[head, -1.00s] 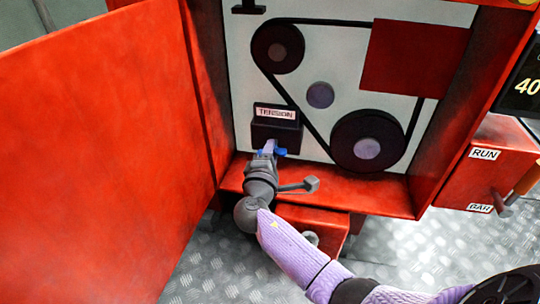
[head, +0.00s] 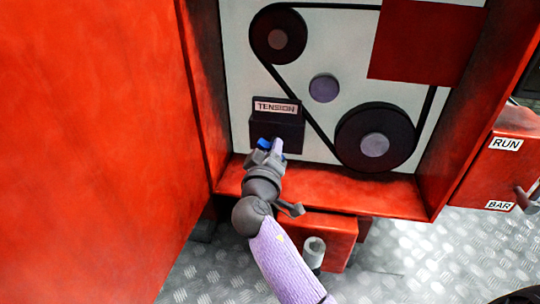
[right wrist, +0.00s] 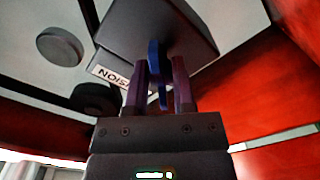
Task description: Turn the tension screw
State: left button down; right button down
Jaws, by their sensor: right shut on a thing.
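The tension screw's blue head (head: 263,143) sticks out of the dark block (head: 276,133) under the TENSION label (head: 275,107). My right gripper (head: 271,148) is at the front of this block. In the right wrist view, the blue screw (right wrist: 154,70) stands between the two purple fingers of my right gripper (right wrist: 158,85), which are shut on it. The fingers hide part of the screw in the head view. My left gripper is not in view.
A black belt (head: 318,137) runs round an upper pulley (head: 278,36) and a lower pulley (head: 375,137) on the pale back panel. The open red door (head: 90,150) fills the left. A red ledge (head: 340,188) lies below the block. RUN and BAR labels (head: 506,144) show at right.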

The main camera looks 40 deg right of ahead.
jog(key=m+b, duration=0.1)
jog(key=m, duration=0.1)
jog(key=shift+f+m, duration=0.2)
jog(key=shift+m, duration=0.7)
jog(key=shift+r+m, duration=0.1)
jog(key=shift+m, duration=0.8)
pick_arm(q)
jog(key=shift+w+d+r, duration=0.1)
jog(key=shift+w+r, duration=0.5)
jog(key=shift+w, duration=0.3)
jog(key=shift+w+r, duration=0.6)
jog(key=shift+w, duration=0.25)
pick_arm(e)
jog(key=shift+m, duration=1.7)
jog(key=shift+c, duration=2.2)
grip_release()
